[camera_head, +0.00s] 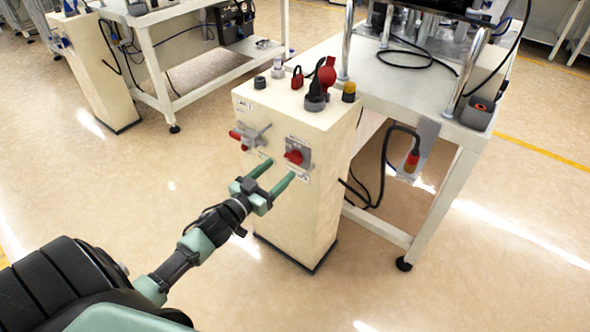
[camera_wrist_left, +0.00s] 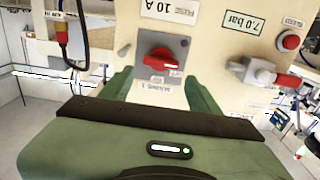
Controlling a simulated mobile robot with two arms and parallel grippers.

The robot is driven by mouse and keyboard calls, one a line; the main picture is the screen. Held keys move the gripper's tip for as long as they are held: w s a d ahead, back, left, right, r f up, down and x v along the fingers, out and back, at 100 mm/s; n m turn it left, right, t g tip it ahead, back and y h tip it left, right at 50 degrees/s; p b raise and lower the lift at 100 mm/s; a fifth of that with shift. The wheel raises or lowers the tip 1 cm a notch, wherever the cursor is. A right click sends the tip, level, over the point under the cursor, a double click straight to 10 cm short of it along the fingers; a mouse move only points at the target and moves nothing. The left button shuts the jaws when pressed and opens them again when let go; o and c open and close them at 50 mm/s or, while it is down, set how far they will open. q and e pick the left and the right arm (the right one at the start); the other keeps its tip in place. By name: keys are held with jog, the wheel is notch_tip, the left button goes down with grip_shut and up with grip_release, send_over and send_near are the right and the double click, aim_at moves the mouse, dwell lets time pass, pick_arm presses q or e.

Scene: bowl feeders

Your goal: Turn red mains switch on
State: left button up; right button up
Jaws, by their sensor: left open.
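The red mains switch (camera_head: 293,157) is a red rotary knob on a grey square plate, on the front of a cream cabinet (camera_head: 297,215). In the left wrist view the red knob (camera_wrist_left: 161,60) lies slightly tilted across its plate. My left gripper (camera_head: 280,169) is open and empty, with its two green fingers pointing at the cabinet front just below the switch. In the wrist view the fingers (camera_wrist_left: 160,80) stand on either side of the switch's lower part. I see no clear contact with the knob. My right gripper is not in view.
A red-handled valve (camera_head: 246,136) sits beside the switch on the cabinet front. A white bench (camera_head: 440,125) with hanging cables adjoins at right. The floor in front is clear.

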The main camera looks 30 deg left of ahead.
aim_at(291, 159)
pick_arm(q)
jog(key=w, duration=0.5)
jog(key=shift+w+d, duration=0.1)
jog(key=shift+d, duration=0.1)
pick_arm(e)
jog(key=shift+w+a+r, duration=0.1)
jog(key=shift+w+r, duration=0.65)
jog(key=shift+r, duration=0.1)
pick_arm(q)
jog(key=c, duration=1.1)
